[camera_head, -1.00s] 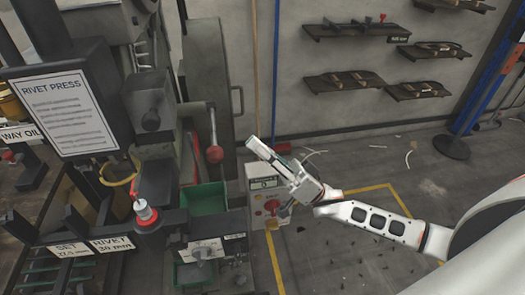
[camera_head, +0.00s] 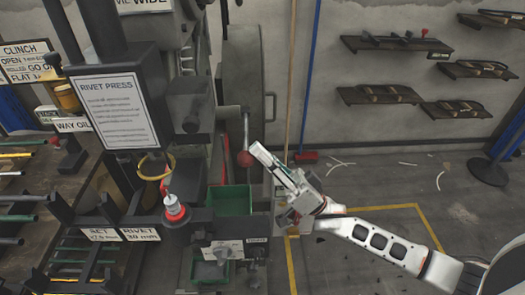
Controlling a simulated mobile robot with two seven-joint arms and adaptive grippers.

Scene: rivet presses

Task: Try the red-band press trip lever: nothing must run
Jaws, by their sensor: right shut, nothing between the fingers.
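The rivet press (camera_head: 200,60) stands at the left of centre, with a sign reading RIVET PRESS (camera_head: 112,108). A lever (camera_head: 246,128) with a red ball knob (camera_head: 244,159) hangs at its right side. My right gripper (camera_head: 257,150) is shut and empty, pointing up and left. Its tip appears just right of the red knob; I cannot tell whether they touch.
A green bin (camera_head: 229,200) sits below the lever. Shelves (camera_head: 395,43) hang on the back wall. A blue post (camera_head: 512,130) stands at the far right. The floor inside the yellow line (camera_head: 425,225) looks mostly clear.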

